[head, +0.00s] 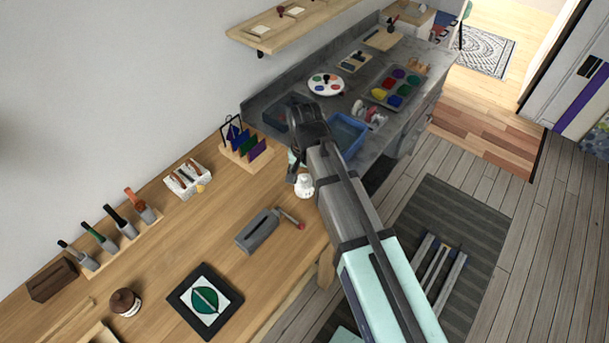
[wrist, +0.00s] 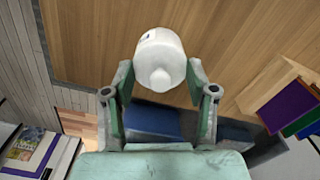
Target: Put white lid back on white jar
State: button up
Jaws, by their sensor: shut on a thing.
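The white jar (head: 304,188) stands on the wooden worktop near its right edge, close below my gripper in the head view. In the wrist view the white lid (wrist: 160,76), with its round knob toward the camera, is between my green fingers. My gripper (wrist: 160,72) is shut on the lid, one finger on each side. In the head view the fingers are partly hidden by my arm. The lid and the jar overlap in the wrist view, and I cannot tell whether the lid touches the jar's rim.
A grey box tool with a red-knobbed crank (head: 260,231) lies nearby on the worktop. A wooden rack of coloured cards (head: 244,148) stands behind to the left. A blue bin (head: 346,134) is on the grey counter beyond. Bare wood lies left of the jar.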

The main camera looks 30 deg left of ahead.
jog(key=o, duration=1)
jog(key=shift+o, duration=1.4)
jog(key=shift+r, duration=0.1)
jog(key=shift+r+p, duration=2.5)
jog(key=shift+r, duration=0.9)
